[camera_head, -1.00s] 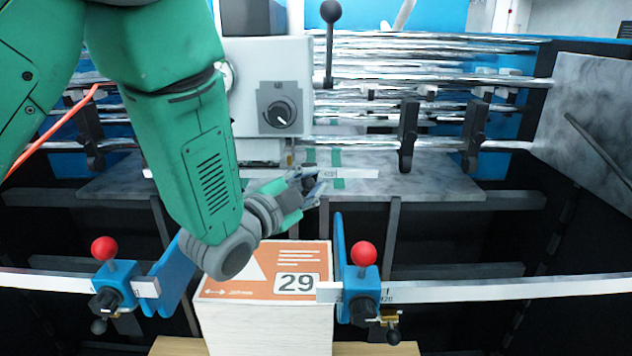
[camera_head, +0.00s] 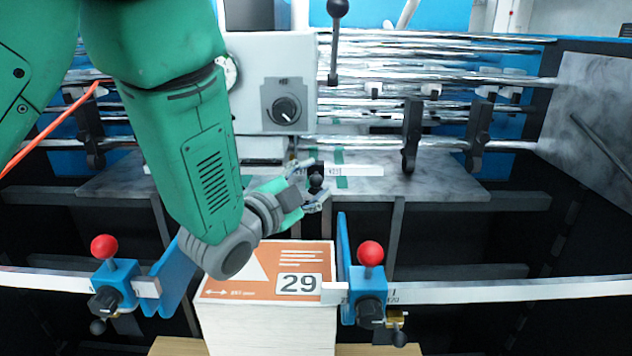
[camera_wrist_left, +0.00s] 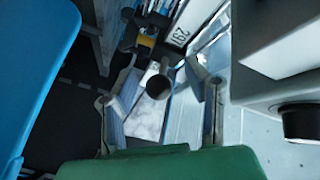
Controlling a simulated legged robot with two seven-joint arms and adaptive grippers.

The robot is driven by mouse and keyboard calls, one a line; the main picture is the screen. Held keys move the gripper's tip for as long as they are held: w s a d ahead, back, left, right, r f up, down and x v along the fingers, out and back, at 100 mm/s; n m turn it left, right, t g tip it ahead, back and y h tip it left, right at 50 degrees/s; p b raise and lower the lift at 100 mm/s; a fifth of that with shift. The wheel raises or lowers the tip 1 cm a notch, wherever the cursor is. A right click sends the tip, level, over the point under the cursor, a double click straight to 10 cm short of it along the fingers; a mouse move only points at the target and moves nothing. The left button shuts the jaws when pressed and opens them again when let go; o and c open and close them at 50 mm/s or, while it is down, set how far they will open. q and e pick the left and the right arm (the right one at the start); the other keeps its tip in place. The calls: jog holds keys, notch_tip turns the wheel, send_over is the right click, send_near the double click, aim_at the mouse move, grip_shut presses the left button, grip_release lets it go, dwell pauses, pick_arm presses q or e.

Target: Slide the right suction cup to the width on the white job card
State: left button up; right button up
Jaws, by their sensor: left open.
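A white job card (camera_head: 298,284) reading 29 lies on the orange-topped stack (camera_head: 238,291). My left gripper (camera_head: 316,184) is over the grey bed, beyond the stack. Its fingers are spread on either side of a small dark round-topped piece (camera_head: 317,180), probably the right suction cup's knob. In the left wrist view, a dark cylinder (camera_wrist_left: 160,86) stands between the open fingers of my left gripper (camera_wrist_left: 160,97). I cannot tell whether the fingers touch it. A white scale strip (camera_head: 358,171) with small, blurred digits runs behind the fingers. My right gripper is out of view.
Blue side guides with red knobs (camera_head: 370,253) (camera_head: 104,247) stand beside the stack on white rails. A grey housing with a dial (camera_head: 284,110) and a black-knobbed lever (camera_head: 336,45) stands behind my gripper.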

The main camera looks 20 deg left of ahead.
aim_at(311, 184)
pick_arm(q)
jog(key=shift+s+a, duration=0.15)
jog(key=shift+s, duration=0.2)
jog(key=v, duration=0.6)
jog(key=shift+s+d, duration=0.1)
jog(key=shift+d, duration=0.25)
jog(key=shift+s+a+f, duration=0.1)
jog(key=shift+s+a, duration=0.1)
jog(key=shift+a, duration=0.4)
